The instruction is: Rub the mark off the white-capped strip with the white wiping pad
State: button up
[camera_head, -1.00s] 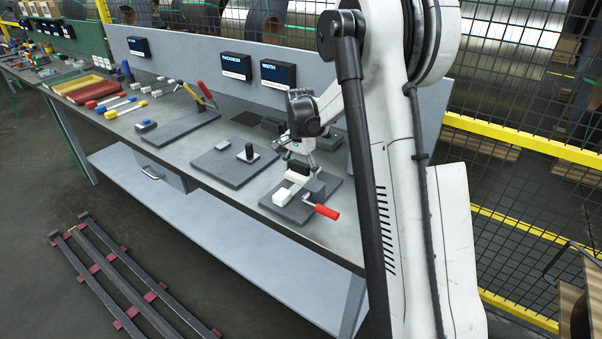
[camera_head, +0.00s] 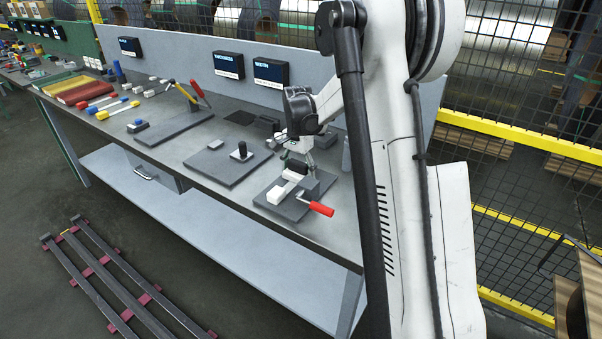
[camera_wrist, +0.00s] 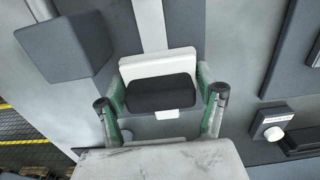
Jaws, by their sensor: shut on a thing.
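My gripper (camera_wrist: 163,100) is shut on the wiping pad, which has a white layer (camera_wrist: 158,62) and a black block (camera_wrist: 160,93). The pad also shows in the head view (camera_head: 292,176), under my gripper. It is over a pale strip (camera_wrist: 151,25), which runs away from it toward the top of the wrist view. A white block (camera_head: 276,196), which looks like the strip's white cap, sits at the near end of the strip. I cannot tell whether the pad touches the strip. No mark shows; that part may be under the pad.
A grey clamp block (camera_wrist: 62,45) stands close to the pad, and a red-handled lever (camera_head: 321,209) sticks out on the right. A plate with a black knob (camera_head: 241,151) lies to the left. A grey back panel (camera_head: 190,60) bounds the bench.

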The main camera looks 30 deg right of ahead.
aim_at(298, 162)
jog(key=shift+r+p, duration=1.6)
jog(key=shift+r, duration=1.95)
jog(key=shift+w, duration=0.1)
